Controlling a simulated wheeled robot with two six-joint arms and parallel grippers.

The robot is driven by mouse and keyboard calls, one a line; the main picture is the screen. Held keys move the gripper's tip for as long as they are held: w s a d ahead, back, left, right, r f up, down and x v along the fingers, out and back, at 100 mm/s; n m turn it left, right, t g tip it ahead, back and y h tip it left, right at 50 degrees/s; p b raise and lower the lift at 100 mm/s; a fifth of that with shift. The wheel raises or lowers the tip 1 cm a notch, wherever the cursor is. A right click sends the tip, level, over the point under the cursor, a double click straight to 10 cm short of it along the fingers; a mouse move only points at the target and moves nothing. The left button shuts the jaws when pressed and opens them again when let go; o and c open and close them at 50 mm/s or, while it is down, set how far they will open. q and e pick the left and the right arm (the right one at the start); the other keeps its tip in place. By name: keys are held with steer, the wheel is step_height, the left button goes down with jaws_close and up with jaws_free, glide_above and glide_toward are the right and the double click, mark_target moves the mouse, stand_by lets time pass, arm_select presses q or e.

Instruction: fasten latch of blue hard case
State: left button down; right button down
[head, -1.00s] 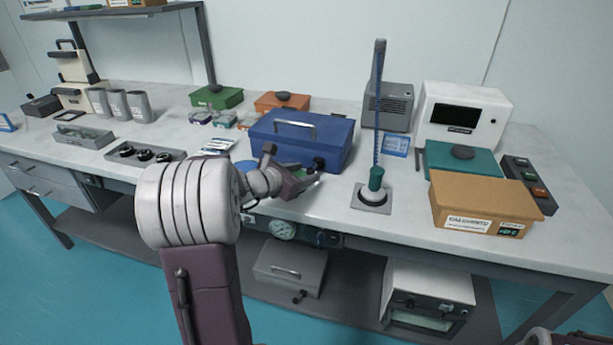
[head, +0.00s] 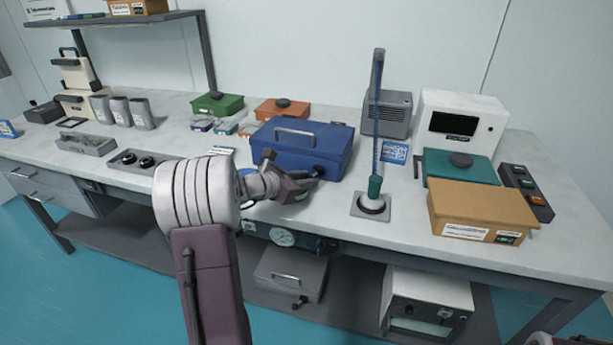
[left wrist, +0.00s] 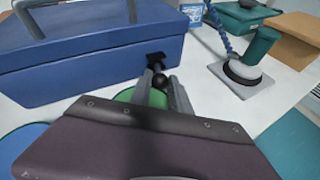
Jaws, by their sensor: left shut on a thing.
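The blue hard case (head: 325,150) stands on the bench with its lid down and its handle on top. It also shows in the left wrist view (left wrist: 90,65). Its black latch (left wrist: 155,60) is on the front face towards the right, with a dark round knob (left wrist: 160,81). My left gripper (head: 314,174) is at the case's front. In the left wrist view its two fingers (left wrist: 159,88) are shut around the latch knob. The fingers partly hide the latch, so I cannot tell whether it is fastened.
An orange-brown box (head: 480,208) and a teal case (head: 455,168) are farther right. Green (head: 217,105) and orange (head: 281,109) cases stand behind. Bench space before the stand is clear.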

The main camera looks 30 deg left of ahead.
arm_select(q)
steer(key=c, duration=1.2)
jaws_free()
steer(key=shift+c, duration=0.2)
steer(key=shift+s+a, duration=0.1)
steer(key=p+v, duration=0.1)
steer(key=v, duration=0.7)
steer(key=shift+s+r, duration=0.15)
steer(key=shift+s, duration=0.05)
steer(key=shift+s+a, duration=0.1)
steer(key=shift+s, duration=0.2)
steer(key=shift+c, duration=0.3)
